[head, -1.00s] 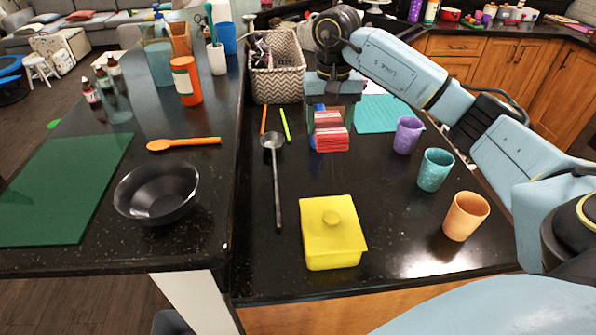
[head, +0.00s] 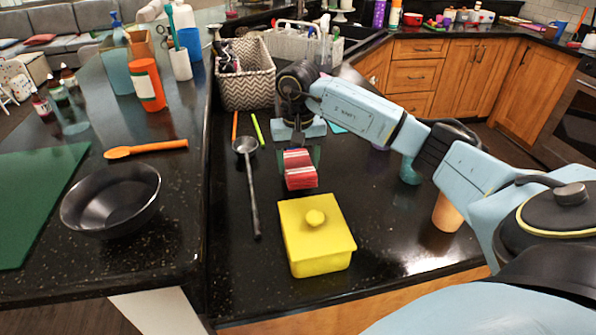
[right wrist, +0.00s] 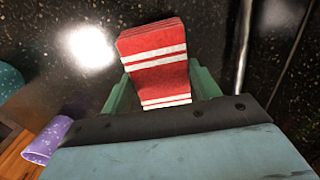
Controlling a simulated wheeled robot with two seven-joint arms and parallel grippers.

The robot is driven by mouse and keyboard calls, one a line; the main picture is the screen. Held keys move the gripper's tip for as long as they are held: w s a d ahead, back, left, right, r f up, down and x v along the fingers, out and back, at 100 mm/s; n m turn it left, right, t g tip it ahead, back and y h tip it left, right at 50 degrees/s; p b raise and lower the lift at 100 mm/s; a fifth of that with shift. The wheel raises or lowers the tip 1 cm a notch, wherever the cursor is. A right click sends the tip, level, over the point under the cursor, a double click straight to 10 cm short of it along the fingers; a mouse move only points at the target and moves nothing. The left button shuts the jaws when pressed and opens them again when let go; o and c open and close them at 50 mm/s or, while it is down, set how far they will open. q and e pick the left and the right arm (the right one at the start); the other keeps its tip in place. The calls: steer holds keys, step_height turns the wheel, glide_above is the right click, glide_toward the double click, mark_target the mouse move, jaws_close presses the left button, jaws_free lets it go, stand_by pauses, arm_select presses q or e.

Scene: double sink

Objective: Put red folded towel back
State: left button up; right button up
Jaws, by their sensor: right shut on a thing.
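The red folded towel (head: 299,169), with white stripes, is between the fingers of my right gripper (head: 300,158) above the dark counter in the head view. In the right wrist view the towel (right wrist: 157,62) sticks out past the green fingers of the gripper (right wrist: 160,92), which are shut on it. Part of the towel is hidden by the gripper body. My left gripper does not show in any view.
A yellow lidded box (head: 316,235) stands just in front of the towel. A ladle (head: 249,185) lies to the left, and a zigzag-patterned basket (head: 245,75) stands behind. An orange cup (head: 446,213) and a teal cup (head: 411,170) are to the right, partly behind my arm.

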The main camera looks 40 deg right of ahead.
mark_target(298, 163)
step_height(298, 163, down, 3)
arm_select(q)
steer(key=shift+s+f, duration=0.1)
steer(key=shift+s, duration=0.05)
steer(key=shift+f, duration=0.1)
arm_select(e)
steer(key=o, duration=0.4)
steer(key=shift+f, duration=0.15)
steer(key=o, duration=0.5)
steer(key=shift+r, duration=0.6)
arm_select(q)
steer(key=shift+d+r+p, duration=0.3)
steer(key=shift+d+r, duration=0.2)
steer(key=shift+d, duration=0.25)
arm_select(e)
step_height(298, 163, up, 11)
steer(key=shift+r, duration=0.15)
